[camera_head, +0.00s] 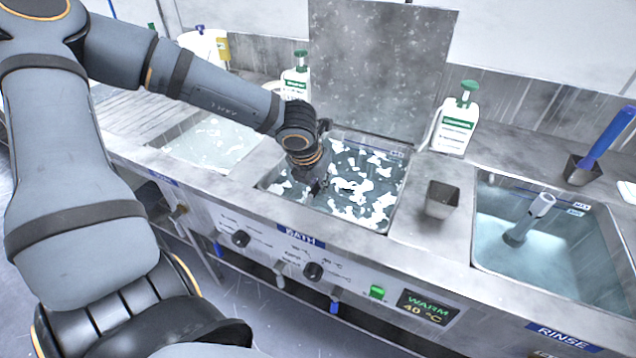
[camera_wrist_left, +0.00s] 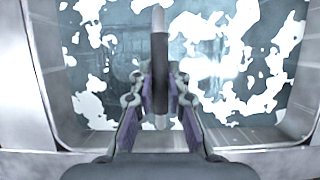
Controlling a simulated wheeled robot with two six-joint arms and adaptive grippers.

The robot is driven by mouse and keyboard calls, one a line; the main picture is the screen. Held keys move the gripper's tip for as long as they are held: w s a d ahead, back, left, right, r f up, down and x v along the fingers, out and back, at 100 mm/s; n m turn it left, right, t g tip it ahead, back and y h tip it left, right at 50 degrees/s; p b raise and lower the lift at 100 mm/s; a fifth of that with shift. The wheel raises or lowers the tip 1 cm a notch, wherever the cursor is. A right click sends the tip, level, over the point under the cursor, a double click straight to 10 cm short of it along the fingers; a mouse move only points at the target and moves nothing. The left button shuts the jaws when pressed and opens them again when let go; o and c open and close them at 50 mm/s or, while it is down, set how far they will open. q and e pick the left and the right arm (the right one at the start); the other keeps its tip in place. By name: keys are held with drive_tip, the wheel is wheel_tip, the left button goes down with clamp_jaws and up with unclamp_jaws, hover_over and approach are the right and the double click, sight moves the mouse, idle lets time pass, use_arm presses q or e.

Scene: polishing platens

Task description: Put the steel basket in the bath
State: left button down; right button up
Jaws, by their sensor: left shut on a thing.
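The bath (camera_head: 385,222) is the middle sink, with clear water and patches of white foam. It fills the left wrist view (camera_wrist_left: 50,70). My left gripper (camera_head: 318,184) reaches down into the bath near its left side. In the left wrist view my left gripper (camera_wrist_left: 160,95) is shut on a dark bar with pale ends, which looks like the steel basket's handle (camera_wrist_left: 159,50). The basket's body is hard to make out; a faint lighter shape shows under the water. I cannot tell whether it touches the bottom. My right gripper is not in view.
A rinse sink (camera_head: 483,225) with a grey pipe is at right. A small steel cup (camera_head: 441,199) stands between the sinks. A green-capped bottle (camera_head: 457,120) and another bottle (camera_head: 297,78) stand behind. A steel panel (camera_head: 380,65) rises behind the bath. A foamy sink (camera_head: 212,140) is at left.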

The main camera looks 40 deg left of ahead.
use_arm(q)
drive_tip(key=c, duration=1.7)
unclamp_jaws()
drive_tip(key=o, duration=0.4)
